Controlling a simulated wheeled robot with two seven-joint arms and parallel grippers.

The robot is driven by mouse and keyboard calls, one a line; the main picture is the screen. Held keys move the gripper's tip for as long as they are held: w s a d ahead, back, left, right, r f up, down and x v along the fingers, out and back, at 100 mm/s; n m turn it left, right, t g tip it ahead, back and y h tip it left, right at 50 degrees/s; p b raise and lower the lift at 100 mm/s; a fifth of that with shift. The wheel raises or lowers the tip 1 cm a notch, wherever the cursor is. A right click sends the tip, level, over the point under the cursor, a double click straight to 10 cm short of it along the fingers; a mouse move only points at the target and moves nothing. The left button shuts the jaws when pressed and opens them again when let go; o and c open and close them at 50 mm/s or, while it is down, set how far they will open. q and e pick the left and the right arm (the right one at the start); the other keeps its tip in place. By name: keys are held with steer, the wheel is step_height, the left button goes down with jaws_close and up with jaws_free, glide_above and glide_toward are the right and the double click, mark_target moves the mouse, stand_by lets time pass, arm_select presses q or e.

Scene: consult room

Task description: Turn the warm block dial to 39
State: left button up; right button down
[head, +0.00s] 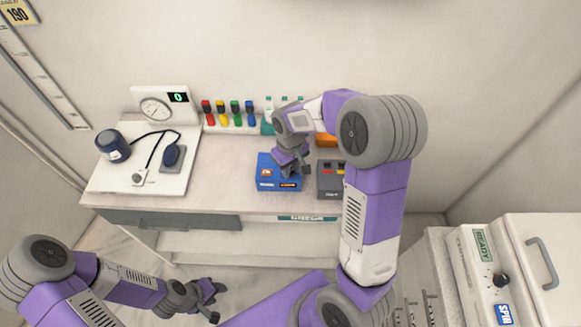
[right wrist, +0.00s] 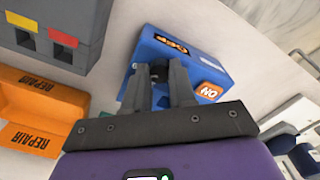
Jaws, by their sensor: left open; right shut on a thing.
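The warm block (head: 264,173) is a blue box with orange labels on the counter, and it also shows in the right wrist view (right wrist: 190,58). Its dark dial (right wrist: 158,70) sits between the fingertips of my right gripper (head: 290,171), which is shut on it from above. The fingers hide most of the dial, and I cannot read any setting or number on the block. My left gripper (head: 215,302) is open and empty, low in front of the counter and far from the block.
A grey box (head: 330,183) with red and yellow patches stands close to the right of the block. Coloured bottles (head: 235,113) line the back. A white board (head: 115,178) with a blood-pressure cuff set is at left.

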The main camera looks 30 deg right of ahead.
stand_by(0.3)
steer(key=c, duration=0.9)
jaws_free()
steer(key=shift+c, duration=0.2)
steer(key=shift+r, duration=0.1)
step_height(320, 180, up, 7)
steer(key=shift+r+p, duration=0.2)
steer(key=shift+p, duration=0.3)
